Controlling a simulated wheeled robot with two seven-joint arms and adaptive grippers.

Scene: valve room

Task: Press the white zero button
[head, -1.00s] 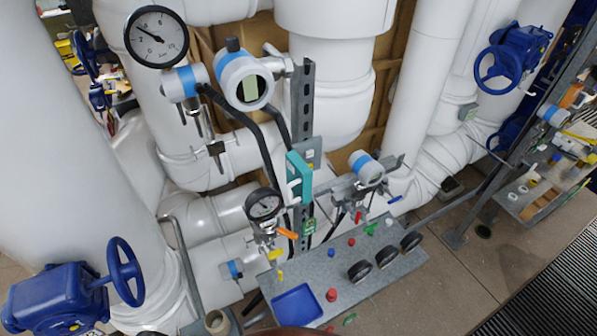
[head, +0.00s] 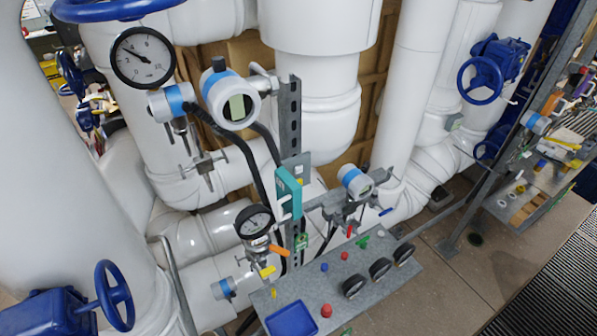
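I cannot make out a button marked zero. A small white round piece (head: 381,234) lies at the far right end of the grey bench top (head: 312,283); I cannot tell whether it is a button or a loose cap. A teal box (head: 289,190) is mounted on the upright metal rail, with a white part at its lower side. Transmitters with blue bands stand nearby: a large one (head: 230,100) with a greenish display and a smaller one (head: 355,181) above the bench. Neither of my grippers is in view.
The bench holds a blue tray (head: 291,319), a red knob (head: 326,311), black rings (head: 380,268) and small coloured pieces. A dial gauge (head: 254,222) stands at its back left. Thick white pipes and blue handwheels (head: 114,296) surround it. Floor shows at right.

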